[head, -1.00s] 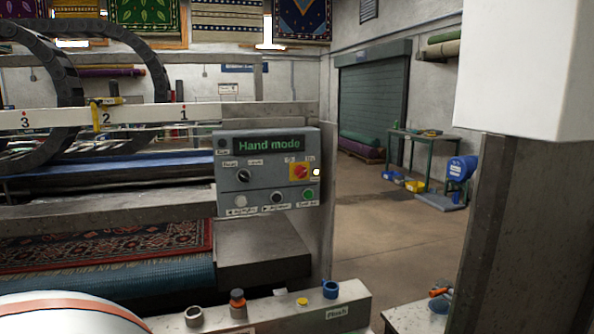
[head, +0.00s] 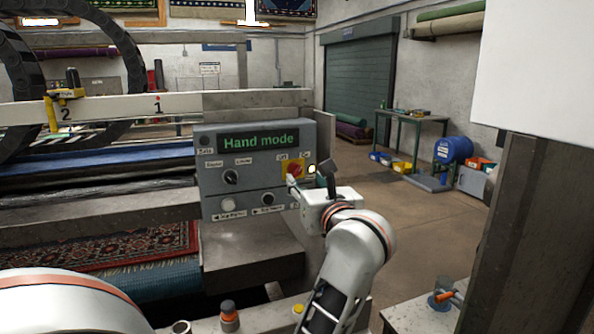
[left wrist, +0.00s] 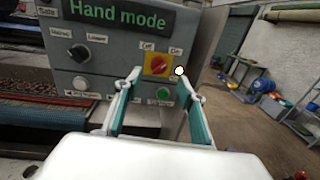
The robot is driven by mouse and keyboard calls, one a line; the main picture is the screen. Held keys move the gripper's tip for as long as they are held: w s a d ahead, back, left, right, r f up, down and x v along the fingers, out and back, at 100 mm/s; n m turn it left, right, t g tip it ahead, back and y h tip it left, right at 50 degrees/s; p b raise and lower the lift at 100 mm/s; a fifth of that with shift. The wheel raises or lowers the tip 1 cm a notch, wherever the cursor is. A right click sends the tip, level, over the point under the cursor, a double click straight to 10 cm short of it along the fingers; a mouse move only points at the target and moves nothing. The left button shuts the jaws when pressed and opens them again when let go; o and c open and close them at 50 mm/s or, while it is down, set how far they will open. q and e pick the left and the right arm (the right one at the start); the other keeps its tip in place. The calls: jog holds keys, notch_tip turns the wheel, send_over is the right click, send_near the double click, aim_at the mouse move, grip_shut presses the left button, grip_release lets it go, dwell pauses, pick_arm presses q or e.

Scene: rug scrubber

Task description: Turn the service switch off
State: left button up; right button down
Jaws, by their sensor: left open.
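The service switch (head: 293,170) is a red knob on a yellow plate, under "Off" and "On" labels on the grey control panel (head: 215,145). In the left wrist view the switch (left wrist: 158,65) shows ahead, in the gap between my fingers. Which label its knob points to is unclear. My left gripper (head: 310,178) is open and empty, in front of the panel's right side. Its teal-padded fingers (left wrist: 165,75) also show in the left wrist view, spread around the line to the switch; contact cannot be told. My right gripper is not in view.
The panel display (head: 260,140) reads "Hand mode". A black selector knob (head: 231,177) and several push buttons share the panel. Below are an orange-topped control (head: 229,316) and a yellow button (head: 298,309).

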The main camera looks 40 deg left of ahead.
aim_at(297, 171)
pick_arm(q)
jog(key=x, duration=0.6)
jog(key=shift+w+a+p, duration=0.1)
jog(key=shift+a+p, duration=0.25)
jog(key=c, duration=1.1)
